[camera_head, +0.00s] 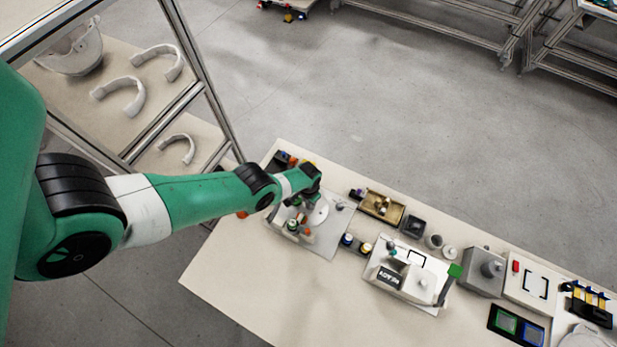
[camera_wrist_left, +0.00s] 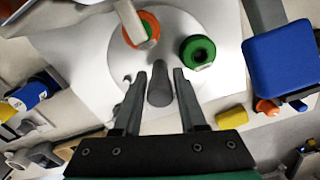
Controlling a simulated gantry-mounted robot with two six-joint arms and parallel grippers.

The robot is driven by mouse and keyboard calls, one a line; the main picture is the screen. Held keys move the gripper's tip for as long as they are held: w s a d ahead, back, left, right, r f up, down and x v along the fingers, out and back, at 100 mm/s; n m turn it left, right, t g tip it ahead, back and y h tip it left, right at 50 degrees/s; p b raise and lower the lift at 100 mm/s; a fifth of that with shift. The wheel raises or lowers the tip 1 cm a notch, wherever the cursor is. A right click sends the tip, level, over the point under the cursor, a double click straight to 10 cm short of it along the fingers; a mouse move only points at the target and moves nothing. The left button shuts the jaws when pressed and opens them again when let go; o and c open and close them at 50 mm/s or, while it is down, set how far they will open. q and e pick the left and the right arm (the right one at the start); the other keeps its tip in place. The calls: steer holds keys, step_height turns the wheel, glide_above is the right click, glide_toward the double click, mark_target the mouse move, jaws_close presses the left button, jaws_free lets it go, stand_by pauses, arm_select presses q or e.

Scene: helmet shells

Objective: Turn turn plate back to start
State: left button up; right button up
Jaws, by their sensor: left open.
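The turn plate is a white round disc (camera_wrist_left: 118,62) under my left gripper in the left wrist view. It also shows in the head view (camera_head: 320,213), partly covered by my wrist. A dark grey peg (camera_wrist_left: 160,92) appears between the fingers of my left gripper (camera_wrist_left: 160,73), with gaps on both sides. The fingers are open, and I cannot tell how far down they reach. An orange and green ring part (camera_wrist_left: 142,30) and a green ring part (camera_wrist_left: 197,51) are on or beside the plate. My right gripper is not in view.
A grey fixture (camera_head: 402,277) and a tan tray (camera_head: 381,206) stand to the right on the table (camera_head: 235,285). A blue block (camera_wrist_left: 280,66) and a yellow piece (camera_wrist_left: 231,115) lie near the plate. The table's front left is clear.

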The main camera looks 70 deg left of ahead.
arm_select(q)
steer(key=shift+f+b, duration=0.35)
steer(key=shift+f, duration=0.45)
jaws_close()
stand_by(0.9)
